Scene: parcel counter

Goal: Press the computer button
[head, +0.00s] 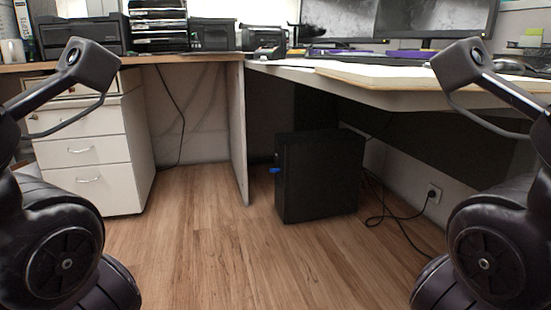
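The computer (320,178) is a black tower standing upright on the wooden floor under the right-hand desk. A small blue piece (275,170) sticks out at its left front edge; I cannot tell whether it is the button. The tower's front is dark and seen at a steep angle, and no other button can be made out. My two arms show at the left and right edges of the head view, both well apart from the tower. Neither gripper's fingers can be seen.
A white drawer cabinet (95,150) stands at the left. A grey panel (238,130) holds up the desk left of the tower. The desk top (400,97) overhangs the tower. Cables run to a wall socket (433,194) at the right. The floor (225,260) in front is clear.

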